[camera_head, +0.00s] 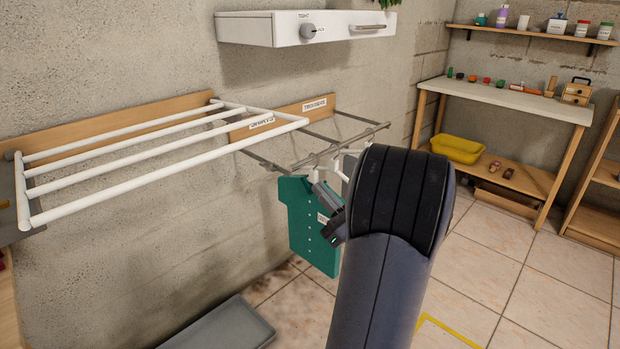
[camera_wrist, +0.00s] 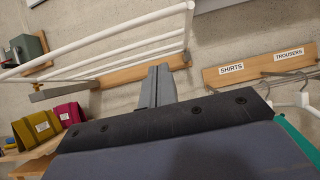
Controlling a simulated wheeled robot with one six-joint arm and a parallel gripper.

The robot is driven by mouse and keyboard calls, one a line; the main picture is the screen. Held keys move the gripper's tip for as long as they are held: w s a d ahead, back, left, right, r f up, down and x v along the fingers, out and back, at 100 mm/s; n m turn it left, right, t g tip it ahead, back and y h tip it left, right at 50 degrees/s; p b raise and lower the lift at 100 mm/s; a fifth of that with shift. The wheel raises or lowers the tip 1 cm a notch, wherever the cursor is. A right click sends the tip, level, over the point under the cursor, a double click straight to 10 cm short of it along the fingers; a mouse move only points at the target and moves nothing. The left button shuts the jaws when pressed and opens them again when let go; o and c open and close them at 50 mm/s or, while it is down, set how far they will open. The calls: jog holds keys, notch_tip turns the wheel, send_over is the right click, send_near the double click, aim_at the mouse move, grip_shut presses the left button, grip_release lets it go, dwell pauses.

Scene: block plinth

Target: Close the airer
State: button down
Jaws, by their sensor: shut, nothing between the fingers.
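The airer (camera_head: 170,172) is a white frame of several bars on a wooden wall board. It stands folded out from the wall, roughly level. In the wrist view its bars (camera_wrist: 100,39) cross the upper left. My gripper (camera_head: 324,192) is to the right of the airer and lower, beside the hanging green shirt, partly hidden behind my dark forearm. In the wrist view the grey fingers (camera_wrist: 158,82) are together, with nothing between them. They appear apart from the airer bars.
A green shirt (camera_head: 303,222) hangs from a grey metal rail (camera_head: 345,145) right of the airer, close to my gripper. A white wall unit (camera_head: 290,30) with a knob is above. A grey tray (camera_head: 225,325) lies below. A workbench (camera_head: 500,100) stands at right; tiled floor is open before it.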

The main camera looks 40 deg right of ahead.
jog(key=s+r+x, duration=0.1)
jog(key=r+x, duration=0.1)
jog(key=x, duration=1)
jog(key=shift+s+r, duration=0.25)
jog(key=shift+r, duration=0.1)
